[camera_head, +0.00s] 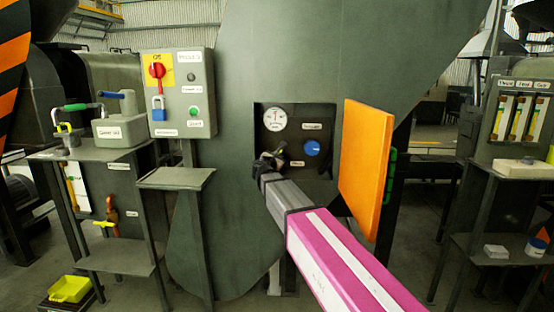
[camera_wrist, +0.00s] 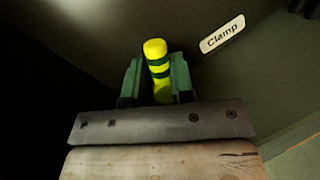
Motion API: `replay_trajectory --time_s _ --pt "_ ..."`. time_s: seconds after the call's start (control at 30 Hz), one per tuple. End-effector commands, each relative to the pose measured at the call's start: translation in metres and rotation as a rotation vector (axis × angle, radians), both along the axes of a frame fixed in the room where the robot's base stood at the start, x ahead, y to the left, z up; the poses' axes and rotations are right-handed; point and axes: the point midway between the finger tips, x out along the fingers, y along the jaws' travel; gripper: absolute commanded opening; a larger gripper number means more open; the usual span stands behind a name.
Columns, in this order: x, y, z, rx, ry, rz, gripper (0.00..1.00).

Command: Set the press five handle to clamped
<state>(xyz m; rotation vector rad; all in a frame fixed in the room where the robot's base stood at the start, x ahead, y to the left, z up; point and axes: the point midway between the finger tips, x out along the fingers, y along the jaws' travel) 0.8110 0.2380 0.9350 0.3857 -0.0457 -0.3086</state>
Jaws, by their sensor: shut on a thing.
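The handle (camera_wrist: 155,48) shows in the wrist view as a short yellow grip with dark green bands, next to a white label reading "Clamp" (camera_wrist: 222,34). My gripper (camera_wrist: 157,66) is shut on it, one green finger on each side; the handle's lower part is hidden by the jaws. In the head view my gripper (camera_head: 268,164) reaches into a dark recess (camera_head: 322,122) in the grey machine body, at its lower left. There the handle is hidden or too small to make out. The handle's exact setting cannot be told.
A round gauge (camera_head: 274,118) and a blue knob (camera_head: 312,148) sit in the recess. An orange panel (camera_head: 366,165) stands out at its right, close to my arm. A control box with a red switch (camera_head: 157,71) and a small shelf (camera_head: 176,179) are left. Cluttered stands flank both sides.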

Motion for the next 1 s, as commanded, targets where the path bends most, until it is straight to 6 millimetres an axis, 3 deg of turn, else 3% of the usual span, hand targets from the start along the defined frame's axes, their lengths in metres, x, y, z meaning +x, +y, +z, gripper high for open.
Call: replay_trajectory --time_s 1.0 --pt "-0.0024 -0.0101 -0.0074 0.878 -0.027 -0.01 0.0"
